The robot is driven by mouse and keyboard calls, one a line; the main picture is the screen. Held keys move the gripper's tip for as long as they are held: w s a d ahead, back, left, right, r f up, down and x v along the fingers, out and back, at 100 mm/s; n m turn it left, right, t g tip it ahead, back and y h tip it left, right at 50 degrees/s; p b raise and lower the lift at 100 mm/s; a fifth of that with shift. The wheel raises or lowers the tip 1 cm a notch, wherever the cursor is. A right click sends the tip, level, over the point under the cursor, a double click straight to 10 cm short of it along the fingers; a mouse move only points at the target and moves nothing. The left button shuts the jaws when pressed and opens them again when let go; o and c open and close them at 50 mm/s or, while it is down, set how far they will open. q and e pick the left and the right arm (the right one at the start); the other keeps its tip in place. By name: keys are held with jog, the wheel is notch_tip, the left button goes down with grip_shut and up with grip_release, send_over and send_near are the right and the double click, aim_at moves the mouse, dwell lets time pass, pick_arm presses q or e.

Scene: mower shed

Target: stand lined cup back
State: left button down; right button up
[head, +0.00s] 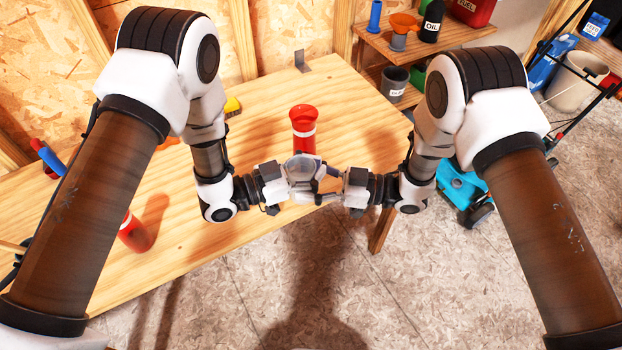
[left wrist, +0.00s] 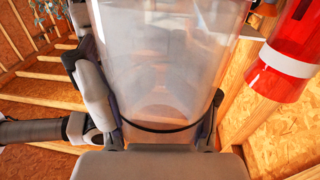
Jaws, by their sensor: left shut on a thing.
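A clear cup (head: 303,166) with a thin dark line around it is held above the front edge of the bench. My left gripper (head: 298,186) is shut on it. In the left wrist view the clear cup (left wrist: 165,70) fills the middle between the grey fingers, with its dark line low on the wall. My right gripper (head: 326,188) is close beside the cup from the right; whether its fingers touch the cup or are open is unclear. A red cup (head: 303,143) with a white band stands upright just behind; it also shows in the left wrist view (left wrist: 280,82).
The wooden bench (head: 225,155) is mostly clear around the red cup. Another red item (head: 134,232) stands at the left, partly behind my left arm. A metal bracket (head: 302,62) is at the back edge. A shelf (head: 430,38) holds bottles and a funnel.

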pick_arm(q)
jog(key=shift+c, duration=1.2)
grip_release()
pick_arm(e)
jog(key=shift+c, duration=0.9)
